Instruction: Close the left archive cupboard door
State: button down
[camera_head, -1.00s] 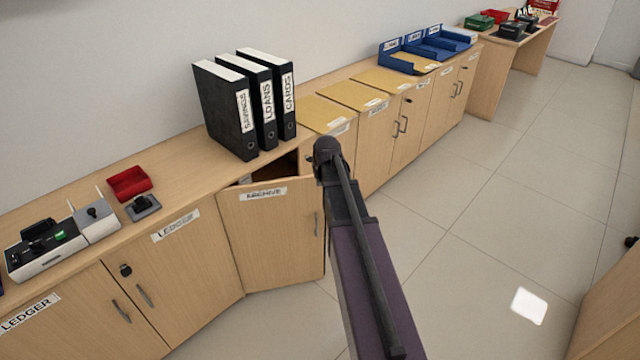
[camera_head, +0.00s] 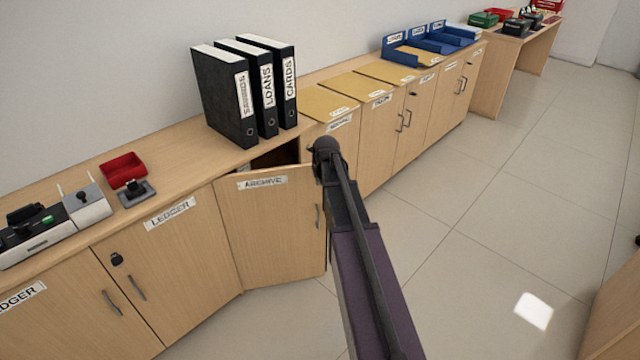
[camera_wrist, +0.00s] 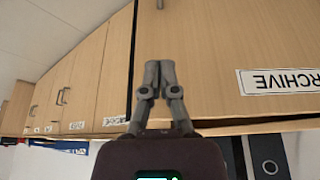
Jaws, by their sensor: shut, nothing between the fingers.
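The left archive cupboard door (camera_head: 272,235) is a light wood panel with an ARCHIVE label and a grey handle near its free edge. It stands ajar, hinged on its left side, with a dark gap above it. In the wrist view the archive door (camera_wrist: 225,45) fills the right side, its label upside down. My gripper (camera_wrist: 158,65) is shut and empty, fingertips in front of the door near its free edge; I cannot tell if they touch. In the head view my arm hides the gripper and part of the cupboard opening.
Binders (camera_head: 240,95) stand on the counter above the opening. Closed ledger cupboards (camera_head: 170,270) lie to the left. More closed cupboards (camera_head: 380,140) with folders on top run to the right. The tiled floor (camera_head: 480,230) to the right is clear.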

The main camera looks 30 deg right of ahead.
jog(key=w, duration=0.2)
jog(key=w+d, duration=0.1)
jog(key=w, duration=0.1)
jog(key=shift+f, duration=0.15)
jog(key=shift+w+a, duration=0.1)
